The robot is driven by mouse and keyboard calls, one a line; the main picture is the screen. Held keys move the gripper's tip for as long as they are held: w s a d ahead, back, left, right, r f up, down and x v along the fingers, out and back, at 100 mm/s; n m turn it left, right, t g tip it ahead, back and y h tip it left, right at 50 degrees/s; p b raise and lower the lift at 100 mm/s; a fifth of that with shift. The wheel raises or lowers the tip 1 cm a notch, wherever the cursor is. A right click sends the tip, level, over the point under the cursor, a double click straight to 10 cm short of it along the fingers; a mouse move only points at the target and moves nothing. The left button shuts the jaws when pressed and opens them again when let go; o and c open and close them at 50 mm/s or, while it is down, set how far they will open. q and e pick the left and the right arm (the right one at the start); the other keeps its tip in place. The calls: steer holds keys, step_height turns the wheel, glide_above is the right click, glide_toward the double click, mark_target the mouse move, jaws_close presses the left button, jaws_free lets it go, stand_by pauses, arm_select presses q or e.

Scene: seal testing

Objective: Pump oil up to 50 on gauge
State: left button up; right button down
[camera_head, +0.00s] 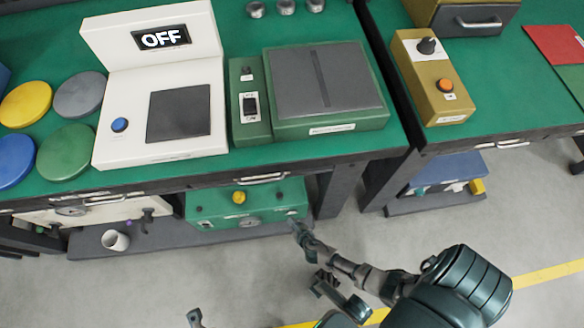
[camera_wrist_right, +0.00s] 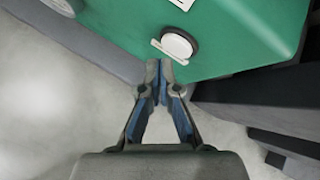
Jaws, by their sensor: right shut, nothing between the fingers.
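The green oil pump unit (camera_head: 215,208) sits on the low shelf under the left table. It has a yellow knob (camera_head: 239,197) on top and a round gauge (camera_head: 249,222) on its front; the reading is too small to make out. My right gripper (camera_head: 297,228) is at its right front corner. In the right wrist view its fingers (camera_wrist_right: 159,66) are shut and empty, just below a white round button (camera_wrist_right: 178,46) in a black ring on the green face; contact is unclear. A small part of my left gripper (camera_head: 194,317) shows at the bottom edge.
Above, the green table holds a white device (camera_head: 190,80) reading OFF and a green-framed scale-like box (camera_head: 330,85). A table leg (camera_head: 340,195) stands right of the pump. A white cup (camera_head: 115,240) and a beige unit (camera_head: 80,212) are left of it. The floor in front is clear.

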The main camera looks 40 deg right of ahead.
steer(key=shift+s+a, duration=0.75)
steer(key=shift+s, duration=0.3)
steer(key=shift+s+a, duration=0.7)
steer(key=shift+s, duration=0.3)
